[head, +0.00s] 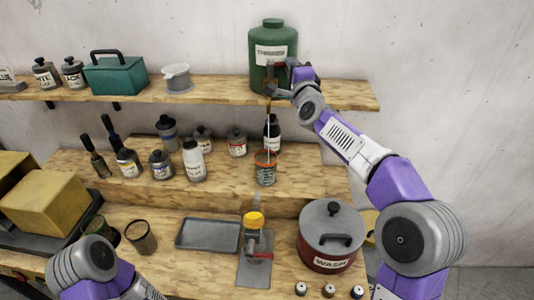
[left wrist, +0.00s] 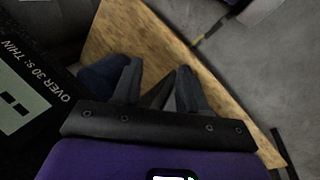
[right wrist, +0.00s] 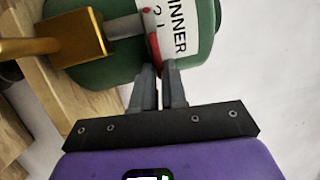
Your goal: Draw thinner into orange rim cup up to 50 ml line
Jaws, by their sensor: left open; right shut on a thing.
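The green thinner container (head: 273,48) stands on the upper shelf, its label partly legible in the right wrist view (right wrist: 175,25). A brass tap (right wrist: 85,35) sticks out from its front. My right gripper (right wrist: 160,75) is shut on the red tap lever (right wrist: 153,52). A thin stream appears to fall from the spout into the orange rim cup (head: 265,157), upright on the middle shelf below. The cup is clear with dark marks; its liquid level is too small to read. My left gripper (left wrist: 158,80) is open and empty; in the head view only its arm shows.
Several labelled bottles and jars stand left of the cup, with a dark bottle (head: 272,132) just behind it. Yellow boxes (head: 45,203) stand at left.

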